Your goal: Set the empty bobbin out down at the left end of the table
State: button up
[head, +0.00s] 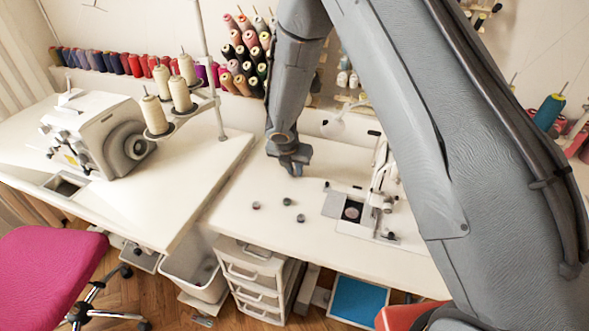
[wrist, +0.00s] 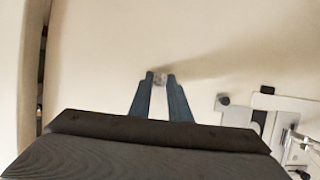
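My gripper (head: 296,174) is over the far part of the white table (head: 240,222), left of the sewing machine. In the wrist view its two fingers (wrist: 160,80) are closed around a small pale, greyish bobbin (wrist: 160,79), which looks empty. The fingers hide most of it, and I cannot tell whether it touches the tabletop. In the wrist view the table's left edge (wrist: 50,75) is to the left of the fingers, with bare tabletop between.
A white sewing machine (head: 383,185) stands to the right. A small dark piece (head: 326,184) lies beside its plate and shows in the wrist view too (wrist: 223,98). A second table with an overlocker (head: 110,130) stands left, across a narrow gap. The table's left part is mostly clear.

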jog(key=o, duration=0.4)
jog(key=shift+o, duration=0.2)
jog(key=shift+r, duration=0.2)
jog(key=v, duration=1.2)
jog(key=shift+s, duration=0.1)
